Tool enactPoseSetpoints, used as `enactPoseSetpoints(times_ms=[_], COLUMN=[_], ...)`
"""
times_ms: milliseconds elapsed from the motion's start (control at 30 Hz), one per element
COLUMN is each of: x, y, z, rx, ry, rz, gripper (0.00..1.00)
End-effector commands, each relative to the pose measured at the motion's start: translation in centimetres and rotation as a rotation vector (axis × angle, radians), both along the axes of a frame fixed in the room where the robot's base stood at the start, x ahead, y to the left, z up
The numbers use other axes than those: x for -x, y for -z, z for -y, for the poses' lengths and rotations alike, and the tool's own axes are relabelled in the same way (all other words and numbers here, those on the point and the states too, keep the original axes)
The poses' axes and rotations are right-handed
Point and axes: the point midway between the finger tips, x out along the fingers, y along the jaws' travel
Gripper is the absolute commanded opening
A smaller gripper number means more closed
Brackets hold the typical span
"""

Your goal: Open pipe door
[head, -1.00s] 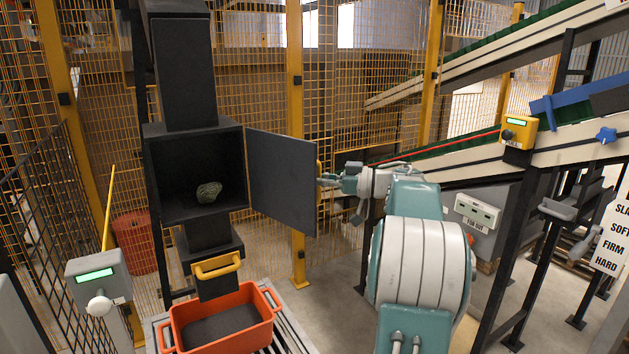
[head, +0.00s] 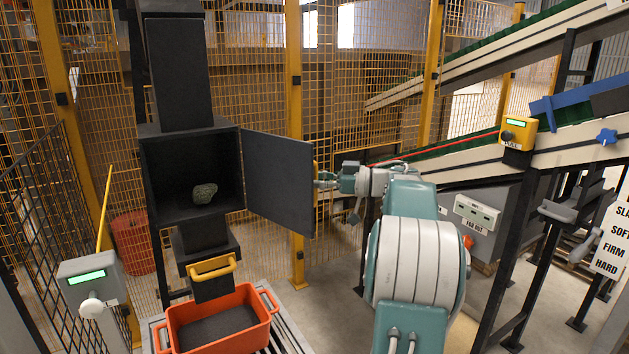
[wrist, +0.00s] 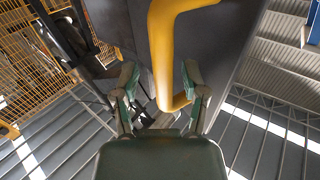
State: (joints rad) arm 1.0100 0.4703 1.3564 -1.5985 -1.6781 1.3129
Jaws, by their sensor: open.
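The pipe door (head: 277,182) is a dark grey panel that stands swung open to the right of the dark pipe box (head: 165,180). My gripper (head: 322,180) is at the door's outer right edge. In the wrist view, the yellow door handle (wrist: 172,55) runs between the spread fingers of my gripper (wrist: 160,82), and the dark door panel (wrist: 225,45) is behind it. The fingers are open; I cannot tell whether either touches the handle.
An orange crate (head: 268,315) with dark contents stands below the pipe, under a yellow-handled lower part (head: 212,268). A grey control post (head: 90,285) is at left. A conveyor (head: 560,150) runs at right. Yellow mesh fencing (head: 370,80) closes the back.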

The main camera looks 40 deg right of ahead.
Motion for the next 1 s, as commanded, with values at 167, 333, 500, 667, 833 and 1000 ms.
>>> enactPoseSetpoints(times_ms=[167,333,500,667,833,1000], x=[0.3,2.1,4.9,7.4,8.9,9.3], y=[0.0,0.1,0.2,0.2,0.2,0.2], z=[0.2,1.8,4.2,6.2,7.4,7.6], rx=[0.001,-0.001,-0.002,-0.001,-0.001,-0.002], ry=[0.001,0.004,0.005,0.003,0.002,0.000], rz=[-0.001,-0.001,-0.001,-0.001,-0.001,-0.001], gripper=[0.57,0.57,0.57,0.57,0.57,0.57])
